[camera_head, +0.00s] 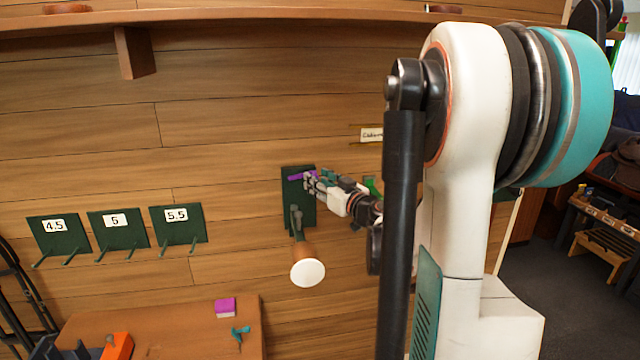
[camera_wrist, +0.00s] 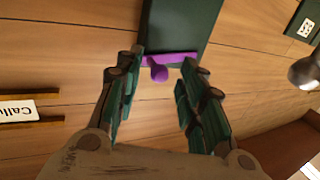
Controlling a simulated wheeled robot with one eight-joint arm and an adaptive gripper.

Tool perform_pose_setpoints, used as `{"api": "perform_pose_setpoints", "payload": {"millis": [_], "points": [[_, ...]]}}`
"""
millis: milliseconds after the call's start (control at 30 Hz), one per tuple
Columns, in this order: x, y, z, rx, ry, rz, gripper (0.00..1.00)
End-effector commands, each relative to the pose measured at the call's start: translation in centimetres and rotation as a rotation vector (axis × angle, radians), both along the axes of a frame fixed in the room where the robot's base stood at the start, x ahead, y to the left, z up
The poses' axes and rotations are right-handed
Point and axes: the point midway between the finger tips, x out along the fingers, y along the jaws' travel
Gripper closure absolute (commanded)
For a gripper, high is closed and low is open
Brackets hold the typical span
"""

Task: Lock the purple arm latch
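The purple arm latch (camera_head: 301,176) sits across the upper part of a dark green wall plate (camera_head: 299,220). In the wrist view the latch (camera_wrist: 168,61) is a purple bar with a rounded knob toward me, lying across the green plate (camera_wrist: 182,25). My gripper (camera_head: 313,183) is at the latch's right end in the head view. In the wrist view my gripper (camera_wrist: 158,82) has its fingers spread apart on both sides of the knob, with a gap between them. I cannot tell whether a fingertip touches the bar.
Below the latch a post with a brown cylinder and white end (camera_head: 308,271) sticks out from the plate. Green hook plates labelled 4.5, 5 and 5.5 (camera_head: 180,227) hang at left. A wooden table (camera_head: 190,310) below holds a purple block (camera_head: 225,307) and a teal piece (camera_head: 240,332).

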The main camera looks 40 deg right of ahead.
Motion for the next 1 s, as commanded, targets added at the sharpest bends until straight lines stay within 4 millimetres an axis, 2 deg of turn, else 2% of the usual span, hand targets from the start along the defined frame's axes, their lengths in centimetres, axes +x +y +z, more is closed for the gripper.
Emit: {"api": "perform_pose_setpoints", "payload": {"millis": [233,267,400,633,800,1000], "points": [[0.1,0.0,0.0,0.000,0.000,0.000,0.64],[0.1,0.0,0.0,0.000,0.000,0.000,0.68],[0.1,0.0,0.0,0.000,0.000,0.000,1.00],[0.1,0.0,-0.2,0.010,-0.006,0.000,1.00],[0.1,-0.1,-1.2,0.092,-0.057,0.000,1.00],[0.0,-0.1,-1.5,0.156,-0.096,0.000,1.00]]}}
